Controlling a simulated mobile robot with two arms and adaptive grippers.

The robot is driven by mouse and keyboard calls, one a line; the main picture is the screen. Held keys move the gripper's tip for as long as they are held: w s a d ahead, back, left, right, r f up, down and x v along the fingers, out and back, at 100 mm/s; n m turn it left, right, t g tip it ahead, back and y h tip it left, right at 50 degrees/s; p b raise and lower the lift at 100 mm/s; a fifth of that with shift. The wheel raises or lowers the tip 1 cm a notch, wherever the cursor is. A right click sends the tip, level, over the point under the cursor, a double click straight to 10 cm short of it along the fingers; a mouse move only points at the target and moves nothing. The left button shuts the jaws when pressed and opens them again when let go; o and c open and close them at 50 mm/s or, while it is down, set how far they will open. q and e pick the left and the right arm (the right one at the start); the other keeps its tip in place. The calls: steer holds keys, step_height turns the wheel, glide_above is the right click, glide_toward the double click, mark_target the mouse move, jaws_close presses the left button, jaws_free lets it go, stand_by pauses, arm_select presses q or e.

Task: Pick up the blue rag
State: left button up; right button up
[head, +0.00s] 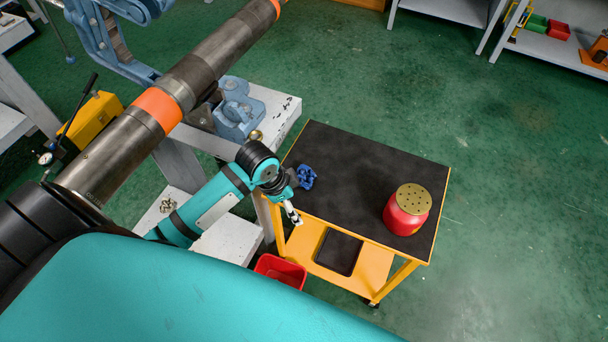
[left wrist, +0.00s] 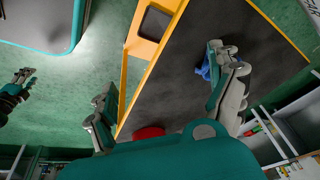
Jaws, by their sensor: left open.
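The blue rag (head: 307,177) lies crumpled on the black top of the orange cart (head: 350,165), near its left edge. My left gripper (head: 293,195) is just left of the rag at the cart's edge. In the left wrist view its fingers (left wrist: 162,72) are spread wide with nothing gripped. The rag (left wrist: 203,70) shows there beside the right finger, partly hidden behind it; I cannot tell whether they touch. What looks like my right gripper (left wrist: 22,78) shows at the far left of that view, away from the cart; its opening is unclear.
A red container with a perforated brass lid (head: 407,210) stands on the cart's right side. A white bench with a blue vise (head: 238,110) and a long pipe (head: 125,145) lie left of the cart. A red bin (head: 280,270) sits below. Floor to the right is clear.

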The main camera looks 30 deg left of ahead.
arm_select(q)
steer(key=w+a+r+m, duration=0.3)
steer(key=w+r, duration=0.1)
steer(key=r, duration=0.2)
steer(key=w+a+r+m, duration=0.2)
steer(key=w+a+r, duration=0.1)
steer(key=r, duration=0.3)
steer(key=p, duration=0.1)
glide_above(303, 175)
steer(key=a, duration=0.2)
steer(key=f, duration=1)
steer(key=shift+s+d+f, duration=0.25)
steer(key=shift+s+f, duration=0.1)
steer(key=shift+s, duration=0.05)
steer(key=shift+d+f, duration=0.2)
steer(key=shift+f, duration=0.35)
steer(key=x, duration=0.4)
steer(key=shift+s+d+f+p, duration=0.15)
steer(key=shift+d+f+p, duration=0.05)
steer(key=shift+d+p, duration=0.1)
arm_select(e)
steer(key=shift+w+a+r, duration=0.2)
steer(key=shift+r, duration=0.25)
steer(key=shift+w+a+r, duration=0.15)
steer(key=shift+a+r, duration=0.05)
steer(key=shift+r, duration=0.2)
arm_select(q)
steer(key=c, duration=0.8)
arm_select(e)
steer(key=shift+a, duration=0.15)
